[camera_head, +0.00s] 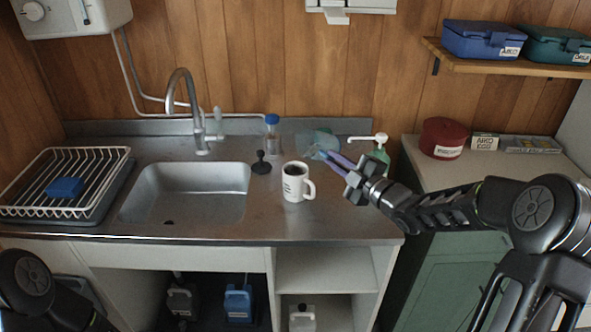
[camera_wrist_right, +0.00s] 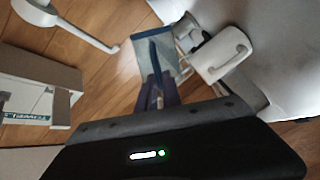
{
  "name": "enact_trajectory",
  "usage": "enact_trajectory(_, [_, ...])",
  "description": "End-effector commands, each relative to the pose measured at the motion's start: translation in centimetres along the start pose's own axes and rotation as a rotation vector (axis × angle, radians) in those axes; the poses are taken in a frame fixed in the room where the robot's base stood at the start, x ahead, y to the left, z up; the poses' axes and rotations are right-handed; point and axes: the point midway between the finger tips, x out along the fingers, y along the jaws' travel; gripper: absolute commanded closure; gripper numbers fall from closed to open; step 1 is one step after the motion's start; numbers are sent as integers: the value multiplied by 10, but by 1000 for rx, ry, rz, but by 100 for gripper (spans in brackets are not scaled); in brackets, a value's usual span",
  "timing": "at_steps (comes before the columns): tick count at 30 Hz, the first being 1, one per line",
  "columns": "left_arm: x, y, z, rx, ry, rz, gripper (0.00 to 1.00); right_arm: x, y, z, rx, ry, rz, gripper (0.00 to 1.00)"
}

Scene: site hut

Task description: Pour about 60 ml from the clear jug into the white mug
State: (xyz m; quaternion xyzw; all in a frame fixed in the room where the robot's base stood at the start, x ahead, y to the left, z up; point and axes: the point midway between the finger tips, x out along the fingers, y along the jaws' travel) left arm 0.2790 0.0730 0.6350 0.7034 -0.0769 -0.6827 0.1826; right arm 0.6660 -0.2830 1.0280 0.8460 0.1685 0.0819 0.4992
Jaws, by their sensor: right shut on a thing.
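The white mug (camera_head: 293,186) stands upright on the steel counter right of the sink, handle to the right, with dark print on its side. Its inside looks dark; I cannot tell a liquid level. The clear jug (camera_head: 313,143) is a pale bluish see-through shape behind and to the right of the mug, apart from it in the picture. My right gripper (camera_head: 334,157) is shut on the jug with its purple fingers. The fingers also show in the right wrist view (camera_wrist_right: 156,90). The jug's tilt and fill are hard to tell, and no stream shows. My left gripper is out of view.
A blue-capped bottle (camera_head: 272,134) and a dark stopper (camera_head: 261,163) stand behind the mug. A green pump bottle (camera_head: 381,150) stands behind my right gripper. The sink (camera_head: 190,190) and dish rack (camera_head: 85,160) are to the left. The counter's front strip is clear.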

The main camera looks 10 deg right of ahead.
Motion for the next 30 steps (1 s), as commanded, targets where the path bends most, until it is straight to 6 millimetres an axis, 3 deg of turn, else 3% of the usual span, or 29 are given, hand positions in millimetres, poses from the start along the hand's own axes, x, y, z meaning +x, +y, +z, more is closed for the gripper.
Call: enact_trajectory(30, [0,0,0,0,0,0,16,0,5,-9,-187,-3,17,100])
